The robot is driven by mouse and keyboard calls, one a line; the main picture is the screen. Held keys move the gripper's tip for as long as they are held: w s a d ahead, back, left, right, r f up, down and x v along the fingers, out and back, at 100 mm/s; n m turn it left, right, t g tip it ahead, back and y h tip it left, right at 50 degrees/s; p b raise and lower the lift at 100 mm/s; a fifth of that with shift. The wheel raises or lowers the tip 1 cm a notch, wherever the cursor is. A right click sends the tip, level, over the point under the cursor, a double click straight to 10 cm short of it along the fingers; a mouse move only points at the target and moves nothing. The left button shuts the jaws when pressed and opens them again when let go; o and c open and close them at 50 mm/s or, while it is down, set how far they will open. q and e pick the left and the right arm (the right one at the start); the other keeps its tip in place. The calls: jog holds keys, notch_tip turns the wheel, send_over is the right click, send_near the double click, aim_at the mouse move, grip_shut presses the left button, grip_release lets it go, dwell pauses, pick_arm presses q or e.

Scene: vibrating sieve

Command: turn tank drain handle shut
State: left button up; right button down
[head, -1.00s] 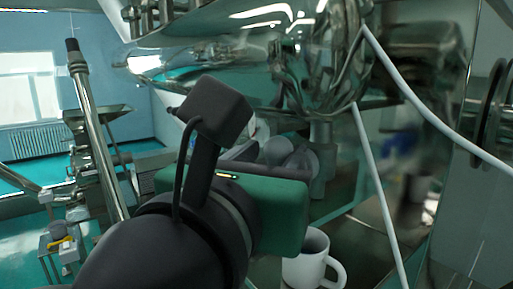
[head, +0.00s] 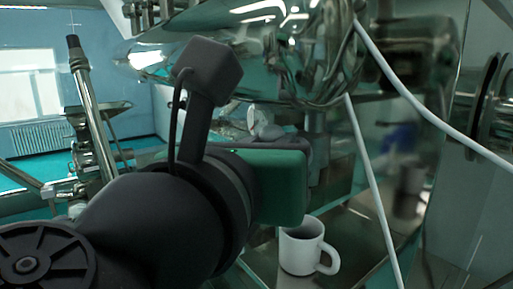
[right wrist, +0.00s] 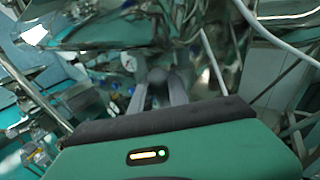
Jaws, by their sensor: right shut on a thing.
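The polished metal tank (head: 290,75) hangs across the top of the head view, and its curved underside shows again in the right wrist view (right wrist: 100,30). A vertical outlet pipe (head: 317,125) comes down below it. My right gripper (head: 262,125) is under the tank, to the left of this pipe, its green body nearer to me. In the right wrist view its two grey fingers (right wrist: 160,80) come close together on a small dark part, which seems to be the drain handle. The fingers hide most of it, so its angle cannot be told. My left gripper is out of view.
A white mug (head: 300,250) stands below my right gripper on a metal surface (head: 355,240). A white cable (head: 370,170) hangs to the right of the pipe, and another white line (head: 430,112) runs to the right edge. A slanted metal post (head: 90,110) stands at left.

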jog(key=n+g, duration=0.2)
jog(key=shift+w+a+f+n, duration=0.15)
jog(key=shift+w+a+n, duration=0.05)
jog(key=shift+w+n, duration=0.1)
jog(key=shift+a+f+n+g, duration=0.15)
jog(key=shift+f+n+g, duration=0.05)
jog(key=shift+n+g, duration=0.55)
jog(key=c, duration=1.5)
grip_release()
jog(key=shift+w, duration=0.1)
jog(key=shift+o, duration=1.1)
jog(key=shift+w, duration=0.15)
jog(key=shift+w+p, duration=0.25)
jog(key=shift+p, duration=0.05)
